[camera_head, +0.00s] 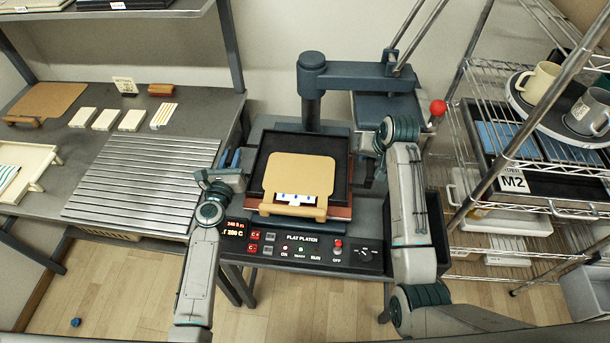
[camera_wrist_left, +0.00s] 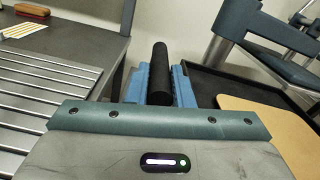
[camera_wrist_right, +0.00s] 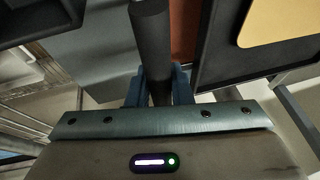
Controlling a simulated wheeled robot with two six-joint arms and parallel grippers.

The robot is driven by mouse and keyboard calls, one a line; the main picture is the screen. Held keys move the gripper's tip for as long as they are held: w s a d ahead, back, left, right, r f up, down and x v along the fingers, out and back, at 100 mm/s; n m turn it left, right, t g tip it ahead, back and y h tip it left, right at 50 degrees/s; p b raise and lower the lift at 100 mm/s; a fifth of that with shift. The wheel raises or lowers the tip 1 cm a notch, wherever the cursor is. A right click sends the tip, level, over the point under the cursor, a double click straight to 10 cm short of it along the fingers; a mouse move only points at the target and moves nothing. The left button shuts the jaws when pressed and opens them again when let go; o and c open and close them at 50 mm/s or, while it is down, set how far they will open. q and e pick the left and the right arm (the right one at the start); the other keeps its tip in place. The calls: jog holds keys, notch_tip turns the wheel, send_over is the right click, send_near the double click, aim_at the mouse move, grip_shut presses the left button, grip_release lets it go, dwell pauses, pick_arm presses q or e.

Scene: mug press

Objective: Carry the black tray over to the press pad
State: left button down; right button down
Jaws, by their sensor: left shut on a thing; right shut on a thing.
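The black tray (camera_head: 305,143) is at the press, over the front part with the control panel, and carries a tan board (camera_head: 298,172) with a small white-and-blue item on it. A reddish-brown slab, seemingly the press pad (camera_head: 341,212), shows at the tray's front right edge; I cannot tell whether the tray touches it. My left gripper (camera_head: 237,160) is shut on the tray's left handle, a black bar in the left wrist view (camera_wrist_left: 160,72). My right gripper (camera_head: 368,160) is shut on its right handle, a black bar in the right wrist view (camera_wrist_right: 150,45).
The press arm (camera_head: 350,76) stands behind the tray, with a red knob (camera_head: 438,107) at right. A ribbed grey worktop (camera_head: 145,180) lies left. A wire rack (camera_head: 535,150) with mugs and a dark tray stands right. The control panel (camera_head: 300,248) is in front.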

pick_arm(q)
jog(key=shift+f, duration=0.15)
pick_arm(e)
jog(key=shift+d+f, duration=0.15)
